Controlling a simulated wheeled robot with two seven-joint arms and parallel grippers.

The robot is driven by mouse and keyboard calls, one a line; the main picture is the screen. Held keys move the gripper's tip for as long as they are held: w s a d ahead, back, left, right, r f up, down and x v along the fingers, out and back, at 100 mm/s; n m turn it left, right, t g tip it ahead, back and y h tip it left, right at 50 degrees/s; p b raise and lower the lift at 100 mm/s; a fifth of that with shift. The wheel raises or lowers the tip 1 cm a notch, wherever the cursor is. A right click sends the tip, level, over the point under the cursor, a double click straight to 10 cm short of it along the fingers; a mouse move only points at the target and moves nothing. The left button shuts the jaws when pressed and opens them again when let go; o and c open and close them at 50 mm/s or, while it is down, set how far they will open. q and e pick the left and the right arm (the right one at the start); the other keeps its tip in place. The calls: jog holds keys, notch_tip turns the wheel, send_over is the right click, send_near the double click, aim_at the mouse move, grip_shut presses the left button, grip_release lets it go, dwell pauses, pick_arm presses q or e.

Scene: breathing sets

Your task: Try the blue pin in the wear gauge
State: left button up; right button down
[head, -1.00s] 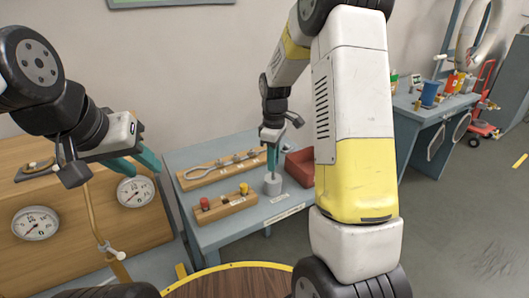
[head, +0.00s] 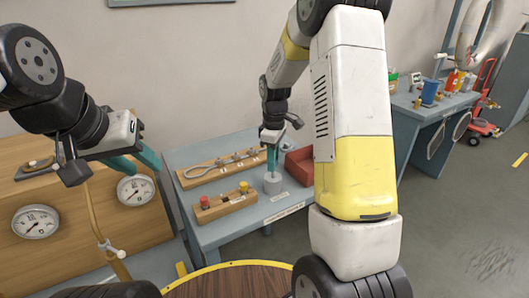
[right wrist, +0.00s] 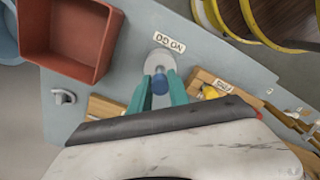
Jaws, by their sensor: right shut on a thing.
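My right gripper (head: 273,165) is shut on the blue pin (right wrist: 160,84), whose blue head shows between the teal fingers in the right wrist view. The gripper points down over a grey cylinder (head: 272,184), which looks like the wear gauge, on the small blue-grey table (head: 210,239). The gauge also shows just beyond the fingertips in the right wrist view (right wrist: 160,60). The pin's lower end is hidden, so I cannot tell whether it is in the gauge. My left gripper (head: 140,164) hangs at the left before a wooden cabinet, its teal fingers apart and empty.
A wooden block (head: 230,204) holds a red pin (head: 204,202) and a yellow pin (head: 244,187). Behind it lies a wooden board (head: 210,175) with metal pieces. A red tray (head: 301,166) stands right of the gauge. A round wooden table (head: 235,283) is near me.

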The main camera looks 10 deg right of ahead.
jog(key=shift+f, duration=1.7)
dwell(0.6)
jog(key=shift+r, duration=0.1)
dwell(0.5)
jog(key=shift+r, duration=3.75)
